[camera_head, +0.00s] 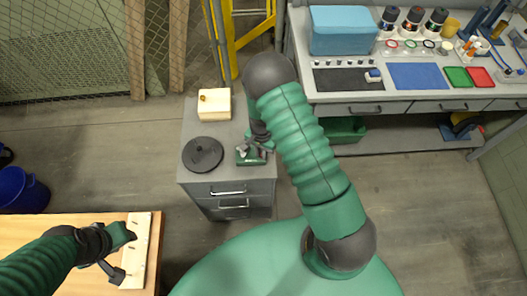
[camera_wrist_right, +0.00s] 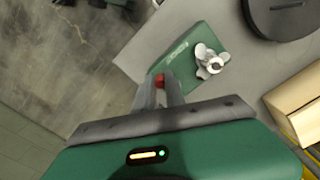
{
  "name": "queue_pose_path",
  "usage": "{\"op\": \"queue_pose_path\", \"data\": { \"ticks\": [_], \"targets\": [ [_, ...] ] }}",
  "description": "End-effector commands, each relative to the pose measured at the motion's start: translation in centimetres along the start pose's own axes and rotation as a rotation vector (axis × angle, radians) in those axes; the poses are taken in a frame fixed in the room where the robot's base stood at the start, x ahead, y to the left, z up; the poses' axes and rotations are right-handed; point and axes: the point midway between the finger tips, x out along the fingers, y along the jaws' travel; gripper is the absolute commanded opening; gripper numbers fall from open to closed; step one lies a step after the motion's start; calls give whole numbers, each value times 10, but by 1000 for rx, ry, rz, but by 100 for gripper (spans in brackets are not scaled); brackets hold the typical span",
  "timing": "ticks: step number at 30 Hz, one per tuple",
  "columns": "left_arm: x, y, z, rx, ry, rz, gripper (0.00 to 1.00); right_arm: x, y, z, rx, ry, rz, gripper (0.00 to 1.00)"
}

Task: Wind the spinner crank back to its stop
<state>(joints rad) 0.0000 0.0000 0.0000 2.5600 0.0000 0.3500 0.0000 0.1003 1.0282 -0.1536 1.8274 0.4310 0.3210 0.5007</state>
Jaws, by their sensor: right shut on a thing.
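The spinner is a small green box (camera_head: 246,157) on the grey cabinet, beside a black disc. In the right wrist view the green box (camera_wrist_right: 190,52) carries a silver lobed rotor (camera_wrist_right: 209,61) on top. A red crank knob (camera_wrist_right: 159,80) shows at the box's near end. My right gripper (camera_head: 258,138) is over the box in the head view. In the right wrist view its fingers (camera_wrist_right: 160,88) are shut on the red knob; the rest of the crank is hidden. My left gripper (camera_head: 118,258) is at the wooden table, far from the spinner; its jaw opening is unclear.
The black disc (camera_head: 203,154) and a light wooden box (camera_head: 214,106) share the cabinet top (camera_head: 196,120). A pale board (camera_head: 144,245) lies under my left gripper. A workbench (camera_head: 330,92) with a blue bin (camera_head: 342,30) stands right; a yellow frame (camera_head: 250,38) stands behind.

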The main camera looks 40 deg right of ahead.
Motion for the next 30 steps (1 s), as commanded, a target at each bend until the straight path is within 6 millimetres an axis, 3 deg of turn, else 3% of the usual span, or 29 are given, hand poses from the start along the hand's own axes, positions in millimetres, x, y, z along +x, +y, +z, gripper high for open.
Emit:
{"op": "queue_pose_path", "data": {
  "ticks": [12, 30],
  "targets": [
    [-3, 0, -1, 0, 0, 0, 36, -3, -10, 1, 219, 9, -11, 0],
    [-3, 0, -1, 0, 0, 0, 36, -3, -11, 0, 259, 12, -13, 0]
  ]
}}
